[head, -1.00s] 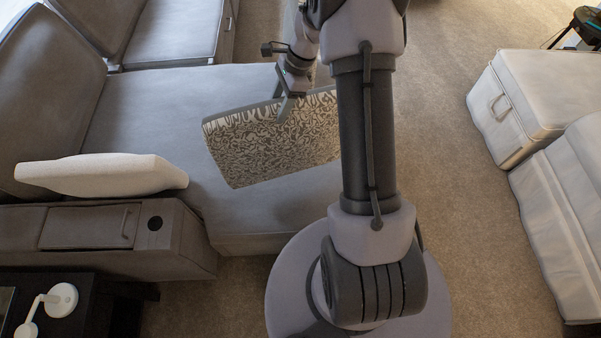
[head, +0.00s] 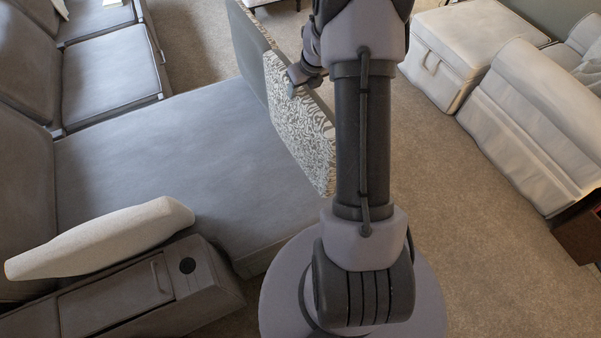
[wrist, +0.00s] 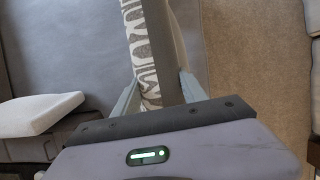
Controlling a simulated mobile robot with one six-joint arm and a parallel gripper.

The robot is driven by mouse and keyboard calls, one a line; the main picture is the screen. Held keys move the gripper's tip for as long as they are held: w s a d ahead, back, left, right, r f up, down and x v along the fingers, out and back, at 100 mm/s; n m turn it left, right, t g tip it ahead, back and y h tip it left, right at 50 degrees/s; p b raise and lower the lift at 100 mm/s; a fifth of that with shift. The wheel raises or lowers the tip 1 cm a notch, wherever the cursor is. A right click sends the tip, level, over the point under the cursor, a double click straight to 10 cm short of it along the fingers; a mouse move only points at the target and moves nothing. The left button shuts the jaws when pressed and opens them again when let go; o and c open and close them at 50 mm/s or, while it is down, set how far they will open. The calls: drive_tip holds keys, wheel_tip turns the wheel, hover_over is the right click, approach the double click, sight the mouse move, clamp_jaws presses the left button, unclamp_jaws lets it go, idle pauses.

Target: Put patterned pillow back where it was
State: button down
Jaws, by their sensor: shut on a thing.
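The patterned pillow (head: 300,125) has a dark and cream swirl print and a plain grey edge. It hangs upright and slanted at the right edge of the grey sofa's chaise seat (head: 180,160), and my arm hides part of its right side. My gripper (head: 294,84) is shut on its upper edge. In the wrist view, the two fingers (wrist: 158,92) stand on either side of the pillow (wrist: 145,50), pinching its edge. I cannot tell whether its lower edge touches the seat.
A cream pillow (head: 100,240) lies by the near armrest (head: 120,295). A grey upright panel (head: 250,45) stands just behind the patterned pillow. The chaise seat is bare in the middle. A cream ottoman (head: 460,45) and pale seat (head: 530,120) stand right, across open carpet (head: 460,220).

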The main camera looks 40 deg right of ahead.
drive_tip(key=shift+s+d, duration=0.1)
drive_tip(key=shift+d, duration=0.1)
drive_tip(key=shift+f+m+b, duration=0.3)
drive_tip(key=shift+f, duration=0.05)
wheel_tip(320, 180, down, 9)
drive_tip(key=b, duration=0.5)
drive_tip(key=c, duration=0.6)
unclamp_jaws()
drive_tip(key=shift+f, duration=0.15)
drive_tip(key=shift+o, duration=0.2)
